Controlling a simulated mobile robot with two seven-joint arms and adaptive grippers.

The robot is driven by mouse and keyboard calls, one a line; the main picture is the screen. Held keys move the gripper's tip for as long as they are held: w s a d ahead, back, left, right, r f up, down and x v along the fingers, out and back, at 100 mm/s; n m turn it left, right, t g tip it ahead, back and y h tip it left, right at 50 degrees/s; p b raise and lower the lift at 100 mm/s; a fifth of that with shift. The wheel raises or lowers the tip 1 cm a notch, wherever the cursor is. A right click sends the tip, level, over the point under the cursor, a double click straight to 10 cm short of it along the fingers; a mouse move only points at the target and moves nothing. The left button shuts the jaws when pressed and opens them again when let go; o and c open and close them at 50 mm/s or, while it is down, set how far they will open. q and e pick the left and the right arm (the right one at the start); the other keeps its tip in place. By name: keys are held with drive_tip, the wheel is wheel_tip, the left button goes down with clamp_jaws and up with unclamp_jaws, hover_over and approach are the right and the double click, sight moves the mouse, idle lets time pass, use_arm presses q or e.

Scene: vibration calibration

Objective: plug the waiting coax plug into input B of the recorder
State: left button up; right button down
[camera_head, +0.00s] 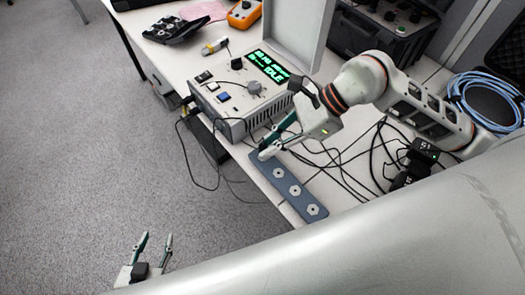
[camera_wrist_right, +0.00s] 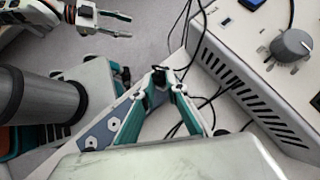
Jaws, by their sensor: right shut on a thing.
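The recorder appears to be the pale box (camera_head: 262,100) with a green display (camera_head: 268,66) reading IDLE and knobs on top; its vented side (camera_wrist_right: 232,85) shows in the right wrist view. My right gripper (camera_head: 264,149) is just in front of it, above the blue-grey strip (camera_head: 282,186). In the right wrist view the gripper (camera_wrist_right: 163,83) is shut on a small dark piece (camera_wrist_right: 159,71), apparently the coax plug, apart from the recorder. Input B cannot be made out. My left gripper (camera_head: 156,240) is open and empty over the floor, far from the recorder.
Black cables (camera_head: 345,165) lie tangled on the table right of the strip, and others hang over its left edge. An orange meter (camera_head: 243,14), a dark keypad device (camera_head: 176,30) and a blue cable coil (camera_head: 484,100) are around. The floor at left is clear.

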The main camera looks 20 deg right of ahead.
drive_tip(key=shift+r+p, duration=0.8)
drive_tip(key=shift+r, duration=0.8)
use_arm(q)
drive_tip(key=r, duration=0.1)
drive_tip(key=w+r, duration=0.1)
drive_tip(key=r, duration=0.1)
drive_tip(key=shift+w+r, duration=0.2)
drive_tip(key=shift+w, duration=0.05)
drive_tip(key=shift+f, duration=0.1)
